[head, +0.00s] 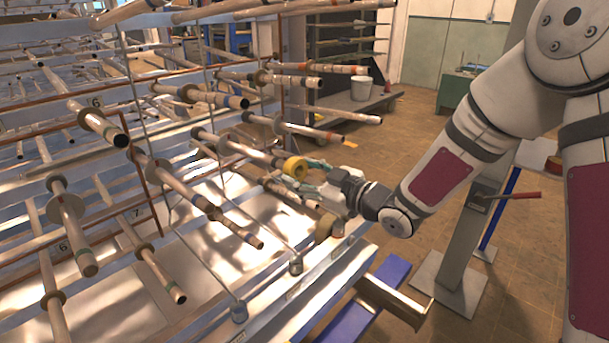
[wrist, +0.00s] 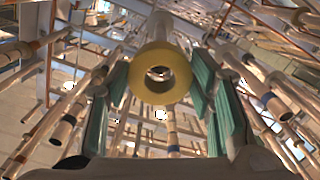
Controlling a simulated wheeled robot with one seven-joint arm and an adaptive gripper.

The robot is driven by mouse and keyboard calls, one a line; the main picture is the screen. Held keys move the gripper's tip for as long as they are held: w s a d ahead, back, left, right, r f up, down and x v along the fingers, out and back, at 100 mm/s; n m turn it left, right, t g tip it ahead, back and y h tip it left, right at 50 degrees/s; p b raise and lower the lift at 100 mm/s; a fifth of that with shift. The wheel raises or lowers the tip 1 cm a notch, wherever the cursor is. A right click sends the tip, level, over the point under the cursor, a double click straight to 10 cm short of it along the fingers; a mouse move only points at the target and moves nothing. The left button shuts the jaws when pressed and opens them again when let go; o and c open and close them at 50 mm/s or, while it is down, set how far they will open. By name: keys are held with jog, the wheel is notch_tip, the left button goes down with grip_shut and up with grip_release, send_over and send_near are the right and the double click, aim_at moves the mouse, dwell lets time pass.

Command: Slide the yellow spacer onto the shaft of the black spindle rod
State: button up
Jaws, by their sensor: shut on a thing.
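The yellow spacer (head: 295,168) is a thick ring held at the end of my gripper (head: 308,172), over the right side of the rack. In the wrist view the spacer (wrist: 143,86) sits between the green fingers of my gripper (wrist: 160,82), its hole facing the camera. The black spindle rod (head: 255,153) appears to be the dark-ended rod pointing at the spacer from the left. Its end is close to the ring. In the wrist view a pale rod (wrist: 161,26) shows just behind and above the ring. I cannot tell whether the rod's tip is inside the hole.
Many similar rods with collars stick out of the rack around my gripper, such as one above (head: 300,130) and one at lower left (head: 237,230). A white bucket (head: 361,88) stands on a cart behind. The floor at right is partly clear.

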aim_at(269, 161)
jog(key=shift+b+x, duration=1.05)
jog(key=shift+x, duration=1.3)
jog(key=shift+b+x, duration=1.3)
jog(key=shift+x, duration=1.2)
jog(key=shift+b+x, duration=0.7)
jog(key=shift+x, duration=0.5)
jog(key=o, duration=1.2)
jog(key=v, duration=1.2)
